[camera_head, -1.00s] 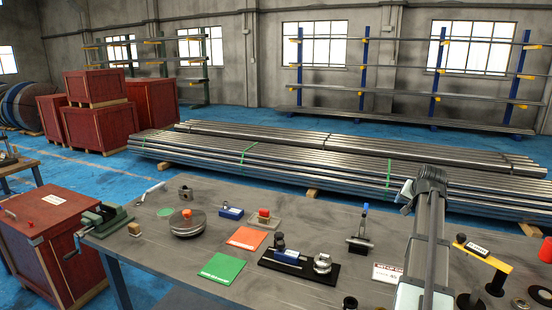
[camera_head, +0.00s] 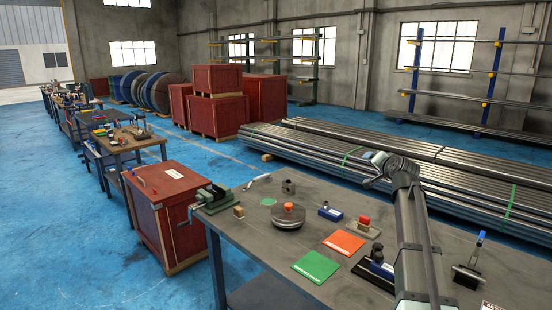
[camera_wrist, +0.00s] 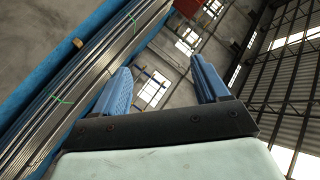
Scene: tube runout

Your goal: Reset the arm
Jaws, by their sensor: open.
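My arm rises over the workbench (camera_head: 330,215) in the head view, with my gripper (camera_head: 376,160) at its upper end, above the bench's back edge. In the wrist view my gripper (camera_wrist: 158,85) shows two blue ridged fingers standing wide apart with nothing between them. It is open and empty. It points out toward the room, with windows, wall and roof beams behind it. In the head view the fingertips are small and hard to make out.
The bench holds a green vise (camera_head: 213,200), a round gauge block (camera_head: 288,216), an orange card (camera_head: 344,243), a green card (camera_head: 316,266) and small fixtures. Steel tube bundles (camera_head: 330,160) lie behind it. A red crate (camera_head: 165,205) stands left. Blue floor is open at far left.

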